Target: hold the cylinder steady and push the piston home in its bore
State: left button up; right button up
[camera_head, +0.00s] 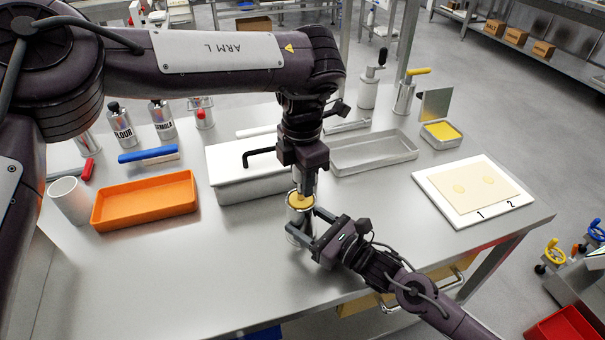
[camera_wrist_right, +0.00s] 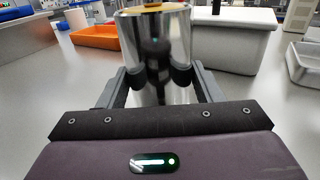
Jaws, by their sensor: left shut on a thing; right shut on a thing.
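The shiny metal cylinder (camera_head: 296,236) stands upright on the steel table near its front middle. My right gripper (camera_head: 304,232) is shut around its side; the right wrist view shows the cylinder (camera_wrist_right: 154,40) between both fingers (camera_wrist_right: 160,82). My left gripper (camera_head: 305,190) points straight down above the cylinder's mouth, shut on the piston. The yellow piston (camera_head: 298,201) shows at the top of the cylinder, and a yellow edge shows at the rim in the right wrist view (camera_wrist_right: 150,7). How deep it sits in the bore I cannot tell.
A white lidded box (camera_head: 235,172) with a black handle stands just behind the cylinder. An orange tray (camera_head: 145,212) lies left, a metal tray (camera_head: 395,154) behind right. A white board (camera_head: 450,210) with a dough sheet lies right. The front left table is clear.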

aim_at(302, 198)
pick_arm(q)
jog(key=shift+f, duration=1.5)
jog(key=o, duration=1)
jog(key=shift+o, duration=0.2)
notch_tip(302, 198, up, 12)
jog(key=shift+r, duration=0.1)
pick_arm(e)
jog(key=o, duration=1.3)
